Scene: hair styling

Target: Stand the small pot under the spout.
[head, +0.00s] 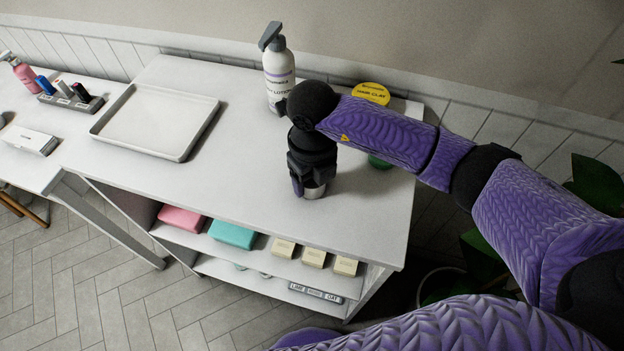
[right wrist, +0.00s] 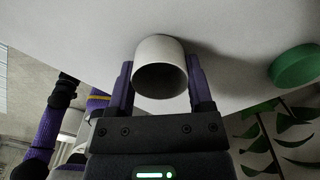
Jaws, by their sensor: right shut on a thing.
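The small pot (head: 314,191) is a pale grey cylinder on or just above the white tabletop (head: 250,190); I cannot tell if it touches. My right gripper (head: 308,183) points down and is shut on it. In the right wrist view the pot (right wrist: 160,65) sits between the two fingers, its dark open mouth facing the camera. The pot is not beneath that spout. A dark arm end, probably my left gripper (right wrist: 66,88), shows small in the right wrist view.
A white tray (head: 101,128) lies on the left. A yellow-lidded hair clay jar (head: 372,93) stands at the back right. A green round thing (head: 379,162) is partly behind my right arm. The tabletop between tray and pot is clear.

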